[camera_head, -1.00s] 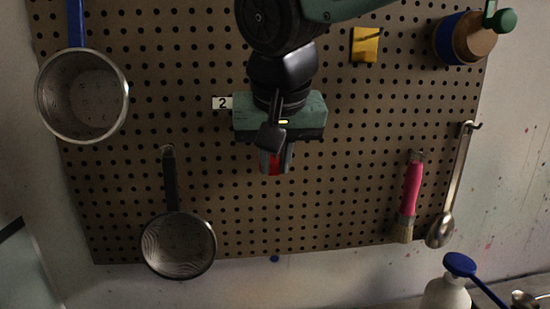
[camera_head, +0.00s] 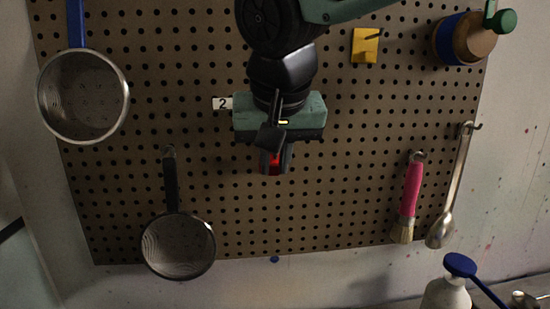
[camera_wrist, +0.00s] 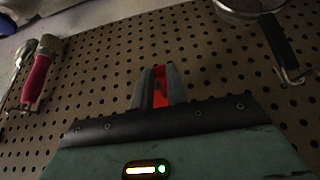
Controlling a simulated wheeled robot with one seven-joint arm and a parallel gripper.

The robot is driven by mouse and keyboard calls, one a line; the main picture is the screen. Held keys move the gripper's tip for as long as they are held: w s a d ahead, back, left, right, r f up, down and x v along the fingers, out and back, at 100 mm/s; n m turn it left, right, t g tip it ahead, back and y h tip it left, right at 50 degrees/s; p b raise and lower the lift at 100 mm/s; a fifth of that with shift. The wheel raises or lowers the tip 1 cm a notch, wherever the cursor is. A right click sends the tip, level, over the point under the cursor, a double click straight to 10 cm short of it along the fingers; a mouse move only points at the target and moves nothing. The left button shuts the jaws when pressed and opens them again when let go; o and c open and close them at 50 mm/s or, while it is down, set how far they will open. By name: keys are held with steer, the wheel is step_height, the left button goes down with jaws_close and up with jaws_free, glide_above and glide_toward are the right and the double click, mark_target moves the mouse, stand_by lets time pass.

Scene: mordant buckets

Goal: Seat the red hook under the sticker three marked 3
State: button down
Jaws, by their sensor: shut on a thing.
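The red hook (camera_head: 272,163) is held between the fingers of my gripper (camera_head: 275,160), in front of the middle of the pegboard. In the wrist view the hook (camera_wrist: 160,88) shows as a red strip between the two grey fingers of the gripper (camera_wrist: 159,86). The fingers hide most of it, and I cannot tell whether it touches the board. A white sticker marked 2 (camera_head: 222,103) is on the board just left of my gripper. I see no sticker marked 3 in either view.
The pegboard (camera_head: 330,200) holds a blue-handled strainer (camera_head: 82,97), a black-handled pan (camera_head: 178,245), a pink brush (camera_head: 410,190), a ladle (camera_head: 455,190), a yellow piece (camera_head: 366,45) and a blue-banded container (camera_head: 465,40). A bottle (camera_head: 447,290) stands lower right. Board below my gripper is clear.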

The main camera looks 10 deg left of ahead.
steer(key=shift+w+a+p, duration=0.25)
steer(key=shift+w+p, duration=0.25)
steer(key=shift+w, duration=0.5)
steer(key=c, duration=1.3)
jaws_free()
steer(key=b+v, duration=0.1)
steer(key=v, duration=1.6)
steer(key=shift+r+b, duration=0.15)
steer(key=shift+b, duration=0.2)
steer(key=shift+s, duration=0.1)
